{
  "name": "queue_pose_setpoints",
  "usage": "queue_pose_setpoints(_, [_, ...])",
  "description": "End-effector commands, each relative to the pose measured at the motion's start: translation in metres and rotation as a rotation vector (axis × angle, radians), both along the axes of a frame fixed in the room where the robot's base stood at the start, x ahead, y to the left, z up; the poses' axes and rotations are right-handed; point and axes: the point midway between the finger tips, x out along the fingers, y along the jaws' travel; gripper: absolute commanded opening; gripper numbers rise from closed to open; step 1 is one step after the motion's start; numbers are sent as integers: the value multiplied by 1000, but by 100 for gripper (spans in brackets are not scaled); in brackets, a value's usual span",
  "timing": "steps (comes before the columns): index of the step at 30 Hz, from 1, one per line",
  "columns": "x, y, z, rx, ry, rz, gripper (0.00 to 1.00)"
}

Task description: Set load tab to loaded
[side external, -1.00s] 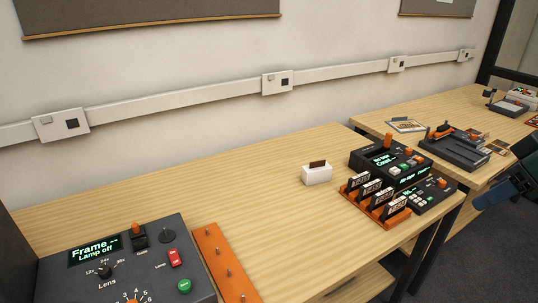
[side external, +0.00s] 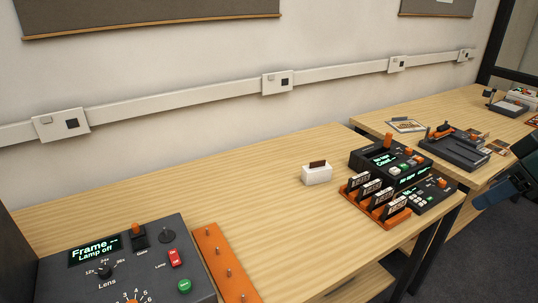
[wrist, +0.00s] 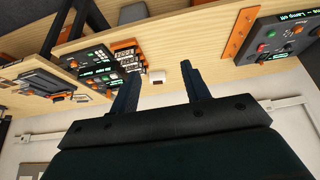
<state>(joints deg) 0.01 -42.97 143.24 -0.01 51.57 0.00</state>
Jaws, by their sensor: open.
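A dark device with small green-lit screens and orange knobs (side external: 383,158) stands near the right end of the near table; it also shows in the wrist view (wrist: 88,58). Another dark console (side external: 130,262) at the lower left reads "Frame --" and "Lamp off". I cannot pick out a part marked as the load tab at this size. My gripper (wrist: 157,70) has its two dark fingers apart with nothing held between them. The table and devices lie beyond the fingers in the wrist view.
An orange rack (side external: 375,207) of labelled cards stands in front of the device. A small white block (side external: 317,174) with a dark card sits to its left. An orange pegged strip (side external: 226,268) lies beside the console. The middle of the near table is clear.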

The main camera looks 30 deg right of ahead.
Motion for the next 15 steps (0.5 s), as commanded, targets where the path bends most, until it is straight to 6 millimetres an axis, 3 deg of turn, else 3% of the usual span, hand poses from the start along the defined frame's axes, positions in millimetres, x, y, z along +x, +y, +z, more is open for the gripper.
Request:
queue_pose_setpoints(1, [0, 0, 0, 0, 0, 0, 41])
queue_pose_setpoints(7, [4, 0, 3, 0, -2, 0, 2])
queue_pose_setpoints(15, [29, -4, 17, -2, -11, 2, 0])
